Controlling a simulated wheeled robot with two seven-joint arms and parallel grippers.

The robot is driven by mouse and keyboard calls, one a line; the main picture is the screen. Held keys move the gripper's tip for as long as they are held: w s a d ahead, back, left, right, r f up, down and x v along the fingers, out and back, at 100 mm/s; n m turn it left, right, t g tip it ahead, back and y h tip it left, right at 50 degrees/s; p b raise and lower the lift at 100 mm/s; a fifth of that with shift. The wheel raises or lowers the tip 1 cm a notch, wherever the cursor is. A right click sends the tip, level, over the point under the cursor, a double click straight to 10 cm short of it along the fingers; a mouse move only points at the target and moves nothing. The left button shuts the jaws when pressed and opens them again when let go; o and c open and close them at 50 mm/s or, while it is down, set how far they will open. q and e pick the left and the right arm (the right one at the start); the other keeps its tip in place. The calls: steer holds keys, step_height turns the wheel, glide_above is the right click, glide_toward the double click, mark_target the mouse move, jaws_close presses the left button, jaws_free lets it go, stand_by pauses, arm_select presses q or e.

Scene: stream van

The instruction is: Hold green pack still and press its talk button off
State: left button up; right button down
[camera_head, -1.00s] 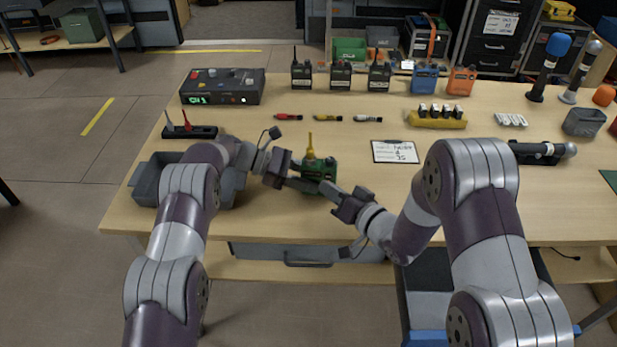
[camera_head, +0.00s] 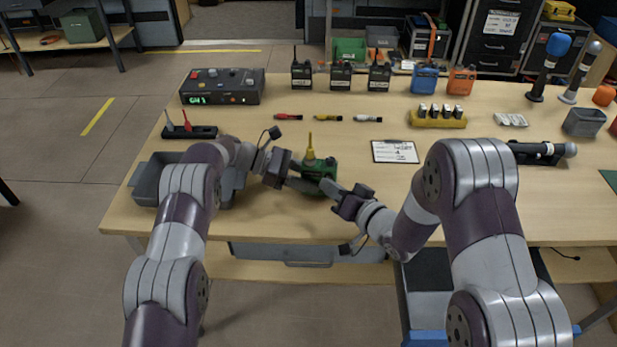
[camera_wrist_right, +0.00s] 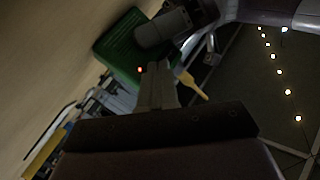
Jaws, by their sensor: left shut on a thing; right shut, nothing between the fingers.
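The green pack (camera_head: 321,167) with a yellow antenna (camera_head: 310,146) stands on the table between my two grippers. My left gripper (camera_head: 302,184) is shut on the pack from its left side. My right gripper (camera_head: 327,186) is shut and empty, its tip at the pack's near right side. In the right wrist view the pack (camera_wrist_right: 122,50) shows a small lit red-orange light (camera_wrist_right: 139,69) beside my right fingertips (camera_wrist_right: 155,68). The talk button cannot be made out; my fingers cover part of the pack, and I cannot tell whether they touch it.
A clipboard (camera_head: 395,152) lies right of the pack. Red, yellow and white small items lie behind it, and several black radios (camera_head: 340,76) stand at the back. The table's front edge is close below my grippers.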

steer(key=shift+w, duration=0.2)
stand_by(0.5)
steer(key=shift+s, duration=0.6)
steer(key=shift+s+a, duration=0.15)
steer(key=shift+s, duration=1.35)
steer(key=shift+s+a, duration=0.1)
steer(key=shift+s, duration=1.4)
arm_select(q)
steer(key=o, duration=1.2)
